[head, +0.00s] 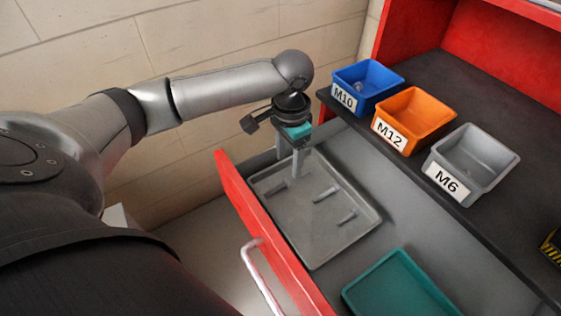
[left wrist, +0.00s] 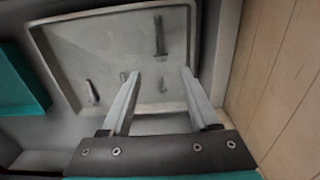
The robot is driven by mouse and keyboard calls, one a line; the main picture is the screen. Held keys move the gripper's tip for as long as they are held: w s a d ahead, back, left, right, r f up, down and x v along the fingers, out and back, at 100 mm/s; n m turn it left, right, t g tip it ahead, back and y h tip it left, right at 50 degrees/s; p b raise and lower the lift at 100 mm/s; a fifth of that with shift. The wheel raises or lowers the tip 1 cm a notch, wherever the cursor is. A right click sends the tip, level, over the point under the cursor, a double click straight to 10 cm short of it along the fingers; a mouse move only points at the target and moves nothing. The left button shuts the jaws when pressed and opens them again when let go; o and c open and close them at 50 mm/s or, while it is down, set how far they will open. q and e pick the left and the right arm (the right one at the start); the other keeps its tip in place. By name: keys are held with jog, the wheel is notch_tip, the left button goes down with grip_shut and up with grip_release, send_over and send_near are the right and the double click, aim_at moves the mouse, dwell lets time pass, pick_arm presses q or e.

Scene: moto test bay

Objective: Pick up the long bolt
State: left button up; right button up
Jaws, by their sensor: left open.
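Several grey bolts lie in the grey tray (head: 315,255) in the open drawer. In the head view one bolt (head: 275,188) is at the left, one (head: 325,194) in the middle and one (head: 347,217) at the right. In the left wrist view, the bolt at the top (left wrist: 159,37) looks longest; another bolt (left wrist: 92,92) lies left. Small bits show near the fingers, partly hidden; I cannot tell their lengths. My left gripper (head: 290,172) points down over the tray's back-left part, open and empty, its fingers (left wrist: 160,85) apart. My right gripper is out of view.
Blue M10 (head: 380,70), orange M12 (head: 428,106) and grey M6 (head: 490,150) bins stand on the dark worktop beside the drawer. The red drawer front (head: 262,225) has a handle (head: 258,275). A teal tray (head: 400,285) lies beside the grey tray.

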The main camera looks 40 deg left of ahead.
aim_at(287, 179)
pick_arm(q)
jog(key=shift+f+b, duration=0.35)
jog(key=shift+f, duration=0.95)
notch_tip(287, 179, down, 4)
jog(key=shift+r+b, duration=0.1)
jog(key=shift+b, duration=0.7)
jog(key=shift+a+f, duration=0.1)
jog(key=shift+f, duration=0.2)
jog(key=shift+r, duration=0.1)
jog(key=shift+c, duration=1.3)
grip_shut()
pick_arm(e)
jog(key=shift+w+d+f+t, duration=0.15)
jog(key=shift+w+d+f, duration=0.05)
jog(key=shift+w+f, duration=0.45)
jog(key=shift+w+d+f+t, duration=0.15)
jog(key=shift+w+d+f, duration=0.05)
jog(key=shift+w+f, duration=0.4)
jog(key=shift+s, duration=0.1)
pick_arm(q)
jog(key=shift+r, duration=0.1)
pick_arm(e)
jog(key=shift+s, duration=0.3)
